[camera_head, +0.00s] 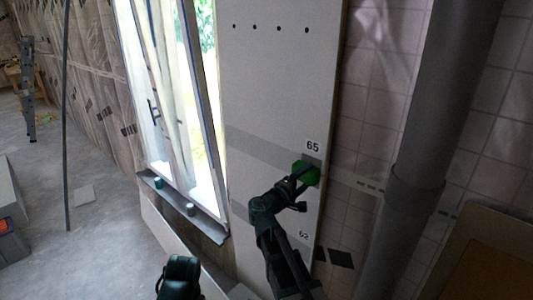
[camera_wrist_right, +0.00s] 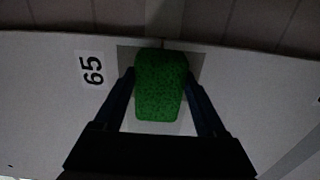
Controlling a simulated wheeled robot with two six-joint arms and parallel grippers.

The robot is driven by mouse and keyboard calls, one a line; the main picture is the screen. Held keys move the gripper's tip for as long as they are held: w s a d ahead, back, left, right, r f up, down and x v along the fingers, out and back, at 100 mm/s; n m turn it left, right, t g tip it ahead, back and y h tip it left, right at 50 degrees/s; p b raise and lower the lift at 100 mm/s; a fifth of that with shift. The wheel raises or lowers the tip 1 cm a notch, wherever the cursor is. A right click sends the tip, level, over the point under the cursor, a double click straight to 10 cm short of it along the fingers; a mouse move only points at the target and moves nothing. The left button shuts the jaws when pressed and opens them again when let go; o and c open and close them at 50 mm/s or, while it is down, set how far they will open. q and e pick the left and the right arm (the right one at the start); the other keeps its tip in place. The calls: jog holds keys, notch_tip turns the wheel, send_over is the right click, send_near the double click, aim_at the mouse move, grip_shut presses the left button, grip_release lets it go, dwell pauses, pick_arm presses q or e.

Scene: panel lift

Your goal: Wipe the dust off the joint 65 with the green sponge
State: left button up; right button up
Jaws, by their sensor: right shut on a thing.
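The green sponge (camera_head: 306,172) is held between the fingers of my right gripper (camera_head: 296,181), at the right edge of the pale panel just below the printed label 65 (camera_head: 312,147). In the right wrist view the sponge (camera_wrist_right: 161,86) sits between both dark fingers, over the joint beside the label 65 (camera_wrist_right: 91,70). A darker grey patch (camera_wrist_right: 198,62) shows on both sides of the sponge; the surface just below it looks lighter. The sponge hides the middle of the joint. Whether it touches the panel is hard to tell. My left gripper's fingers do not show.
The pale panel (camera_head: 275,90) has several dark holes near its top and another label (camera_head: 303,234) lower down. A window (camera_head: 180,90) with a sill holding small items stands left. A thick grey pipe (camera_head: 425,150) runs at the right, before a tiled wall.

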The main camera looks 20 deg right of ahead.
jog(key=s+d, duration=0.2)
jog(key=s, duration=0.1)
jog(key=s+d, duration=0.1)
jog(key=s, duration=0.1)
jog(key=shift+w, duration=0.1)
jog(key=shift+a, duration=0.15)
jog(key=v, duration=0.7)
dwell(0.3)
dwell(0.6)
